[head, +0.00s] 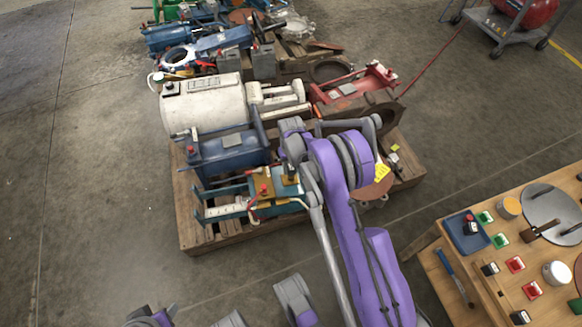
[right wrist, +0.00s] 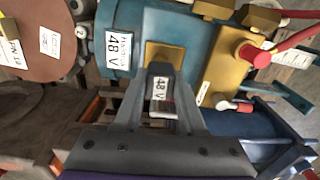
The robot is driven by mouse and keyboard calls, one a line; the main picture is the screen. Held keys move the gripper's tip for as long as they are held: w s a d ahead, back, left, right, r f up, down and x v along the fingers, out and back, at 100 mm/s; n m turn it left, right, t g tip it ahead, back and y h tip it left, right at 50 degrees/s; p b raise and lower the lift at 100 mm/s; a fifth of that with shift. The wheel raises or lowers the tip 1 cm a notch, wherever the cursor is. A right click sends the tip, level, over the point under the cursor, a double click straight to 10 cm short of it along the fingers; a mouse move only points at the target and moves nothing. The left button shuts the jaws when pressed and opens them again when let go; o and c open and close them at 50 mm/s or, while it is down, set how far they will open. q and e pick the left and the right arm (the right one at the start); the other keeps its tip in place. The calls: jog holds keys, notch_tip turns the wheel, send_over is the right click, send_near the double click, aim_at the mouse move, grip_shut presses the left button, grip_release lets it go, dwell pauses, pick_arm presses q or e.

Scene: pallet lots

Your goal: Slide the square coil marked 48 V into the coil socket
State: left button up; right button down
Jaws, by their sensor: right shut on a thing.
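In the right wrist view, my right gripper (right wrist: 160,98) is shut on the square coil (right wrist: 160,88), a small dark block whose white label reads 48 V. The coil is just in front of a square brass piece (right wrist: 166,54) on a teal body, which looks like the coil socket. I cannot tell whether coil and socket touch. A white plate on the teal body (right wrist: 118,47) also reads 48 V. In the head view, my right arm reaches over the teal and yellow unit (head: 262,188) at the pallet's front.
The wooden pallet (head: 215,238) also carries a white cylinder machine (head: 205,105), a blue box (head: 225,155) and a red unit (head: 352,88). Red handles (right wrist: 262,55) stand close right of the coil. A wooden bench (head: 455,222) with small parts is at right. Floor at left is clear.

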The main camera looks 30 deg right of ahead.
jog(key=shift+f+b, duration=0.35)
jog(key=shift+f, duration=0.7)
jog(key=shift+c, duration=2.1)
grip_release()
notch_tip(320, 180, up, 11)
jog(key=p, duration=0.3)
jog(key=shift+f, duration=0.15)
